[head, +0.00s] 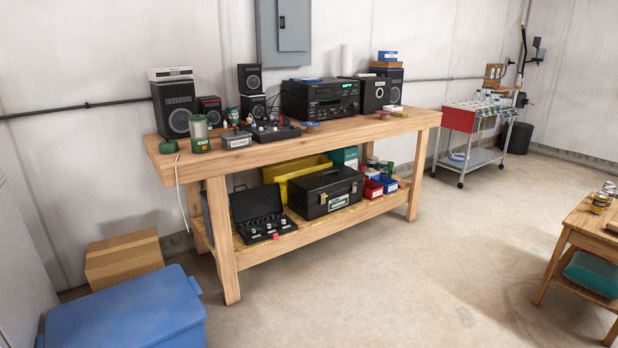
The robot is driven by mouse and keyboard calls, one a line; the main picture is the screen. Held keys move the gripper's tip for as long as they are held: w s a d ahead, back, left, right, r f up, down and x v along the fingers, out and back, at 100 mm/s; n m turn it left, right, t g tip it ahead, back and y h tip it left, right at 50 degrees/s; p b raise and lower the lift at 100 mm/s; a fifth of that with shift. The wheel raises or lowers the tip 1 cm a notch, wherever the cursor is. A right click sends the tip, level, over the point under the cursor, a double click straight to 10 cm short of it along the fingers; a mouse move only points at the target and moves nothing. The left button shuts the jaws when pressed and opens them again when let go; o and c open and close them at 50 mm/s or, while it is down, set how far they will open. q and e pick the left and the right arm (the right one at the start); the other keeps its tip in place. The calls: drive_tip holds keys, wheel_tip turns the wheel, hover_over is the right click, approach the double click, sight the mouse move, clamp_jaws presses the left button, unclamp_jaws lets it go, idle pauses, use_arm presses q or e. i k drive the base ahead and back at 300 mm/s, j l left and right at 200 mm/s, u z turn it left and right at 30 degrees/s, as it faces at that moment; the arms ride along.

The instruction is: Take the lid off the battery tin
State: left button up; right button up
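A small grey tin-like box with a pale label (236,141) sits near the front edge of the wooden workbench (352,134), towards its left end. It may be the battery tin, but its label is too small to read. Its top looks covered; I cannot make out a separate lid. Neither of my grippers is in view.
Speakers (176,108) and a black stereo (320,98) line the bench's back. A black toolbox (326,192) is on the lower shelf. A blue bin (125,312) and cardboard box (124,260) stand at left. The floor before the bench is clear.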

sight(241, 134)
drive_tip(key=i+l, duration=0.1)
drive_tip(key=i, duration=2.35)
drive_tip(key=i+u, duration=0.3)
drive_tip(key=i, duration=0.2)
drive_tip(key=i+l+u, duration=0.3)
drive_tip(key=i, duration=0.2)
drive_tip(key=j, duration=0.1)
